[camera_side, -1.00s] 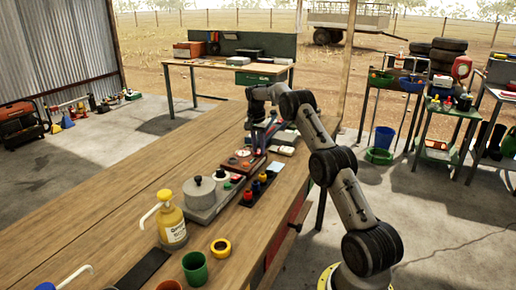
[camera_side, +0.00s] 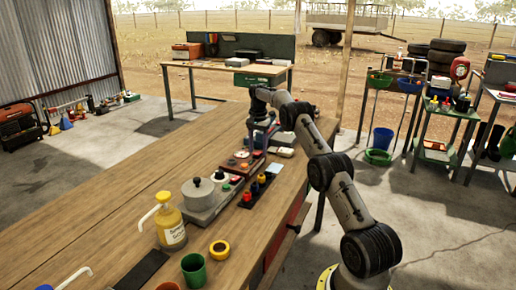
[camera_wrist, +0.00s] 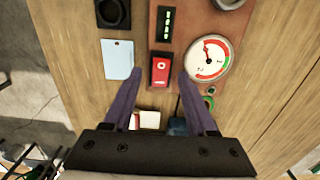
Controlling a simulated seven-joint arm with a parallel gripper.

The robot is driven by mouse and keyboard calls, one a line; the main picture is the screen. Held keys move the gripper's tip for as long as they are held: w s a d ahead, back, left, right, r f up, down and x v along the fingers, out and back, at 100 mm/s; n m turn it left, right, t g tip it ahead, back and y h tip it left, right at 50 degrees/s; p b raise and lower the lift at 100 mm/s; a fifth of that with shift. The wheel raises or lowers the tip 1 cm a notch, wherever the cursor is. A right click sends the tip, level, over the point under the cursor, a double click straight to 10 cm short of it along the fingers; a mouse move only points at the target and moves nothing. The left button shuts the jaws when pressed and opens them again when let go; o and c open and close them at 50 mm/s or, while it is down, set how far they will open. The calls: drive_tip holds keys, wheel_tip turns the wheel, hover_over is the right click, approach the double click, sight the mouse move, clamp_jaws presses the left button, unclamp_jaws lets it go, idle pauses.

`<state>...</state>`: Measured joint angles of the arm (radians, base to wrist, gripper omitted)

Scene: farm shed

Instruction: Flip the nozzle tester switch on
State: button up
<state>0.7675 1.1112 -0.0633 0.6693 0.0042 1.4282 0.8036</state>
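The nozzle tester panel (camera_wrist: 185,25) is a reddish-brown board on the wooden bench. In the wrist view it carries a red rocker switch (camera_wrist: 160,70), a round gauge (camera_wrist: 208,57) with a red and green scale, and a small green-digit display (camera_wrist: 165,24). The switch lies between the tips of my two purple fingers. My gripper (camera_wrist: 160,80) is open, with a finger on each side of the switch; I cannot tell whether either touches it. In the side view my gripper (camera_side: 250,143) points down at the far part of the panel (camera_side: 240,163).
A light blue card (camera_wrist: 118,59) lies left of the panel. Nearer the side camera stand a grey unit with round knobs (camera_side: 207,203), a yellow soap bottle (camera_side: 170,226), yellow tape (camera_side: 219,248) and a green cup (camera_side: 194,268). The left side of the bench is clear.

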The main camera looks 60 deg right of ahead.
sight(259, 154)
drive_tip(key=shift+r, duration=0.6)
drive_tip(key=r, duration=0.2)
drive_tip(key=shift+s+a+r, duration=0.2)
drive_tip(key=shift+s+r, duration=0.05)
drive_tip(key=shift+r, duration=0.1)
drive_tip(key=shift+s+a+r, duration=0.15)
drive_tip(key=shift+r, duration=0.15)
drive_tip(key=s+a+r, duration=0.8)
drive_tip(key=s+a, duration=0.1)
drive_tip(key=shift+s+r, duration=0.2)
drive_tip(key=shift+r, duration=0.05)
